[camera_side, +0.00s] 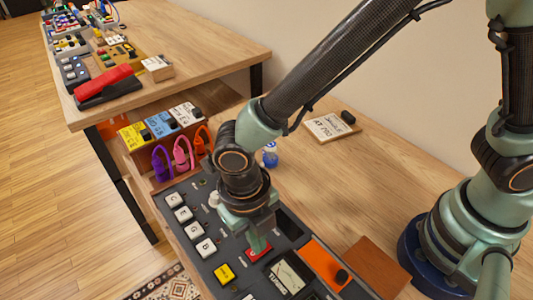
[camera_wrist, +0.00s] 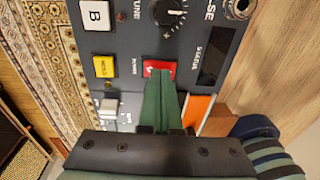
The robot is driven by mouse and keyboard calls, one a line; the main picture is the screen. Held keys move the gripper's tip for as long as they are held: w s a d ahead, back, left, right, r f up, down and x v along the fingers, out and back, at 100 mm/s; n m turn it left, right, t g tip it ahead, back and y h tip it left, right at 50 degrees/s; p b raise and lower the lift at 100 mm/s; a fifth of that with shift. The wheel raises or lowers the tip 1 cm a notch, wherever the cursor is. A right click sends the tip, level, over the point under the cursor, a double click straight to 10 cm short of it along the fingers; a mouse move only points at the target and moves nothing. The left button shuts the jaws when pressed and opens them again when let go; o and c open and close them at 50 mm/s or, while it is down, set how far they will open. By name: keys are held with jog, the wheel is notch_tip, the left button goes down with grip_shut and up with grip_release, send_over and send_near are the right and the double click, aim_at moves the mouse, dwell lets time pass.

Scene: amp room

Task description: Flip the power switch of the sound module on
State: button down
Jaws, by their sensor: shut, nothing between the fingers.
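The sound module is a dark grey panel (camera_side: 232,247) on the wooden table, with white keys along its left side. Its red power switch (camera_wrist: 158,67) sits beside the "POWER" label in the wrist view; a white mark shows on its face. In the side view the red switch (camera_side: 258,253) is partly covered by my fingers. My gripper (camera_wrist: 163,76) is shut and empty, pointing down with its green fingertips over the near edge of the switch. It also shows in the side view (camera_side: 257,246). I cannot tell whether the tips touch the switch, or which way the rocker is tilted.
A yellow button (camera_side: 223,272) and a small display (camera_side: 288,276) are close to the switch. A dark knob (camera_wrist: 170,11) stands farther up the panel. Pedals and looped cables (camera_side: 182,154) stand behind the module. The table beyond its right edge has clear room.

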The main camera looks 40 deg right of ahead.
dwell(0.3)
notch_tip(320, 180, up, 14)
jog(key=a, duration=0.1)
jog(key=shift+a, duration=0.4)
jog(key=shift+d, duration=0.7)
send_near(250, 256)
jog(key=d+f, duration=0.1)
jog(key=f, duration=0.1)
jog(key=d+f, duration=0.1)
jog(key=f, duration=0.1)
jog(key=d+f, duration=0.1)
jog(key=f, duration=0.1)
jog(key=shift+s+d+f, duration=0.2)
jog(key=shift+d+f, duration=0.05)
jog(key=shift+d, duration=0.1)
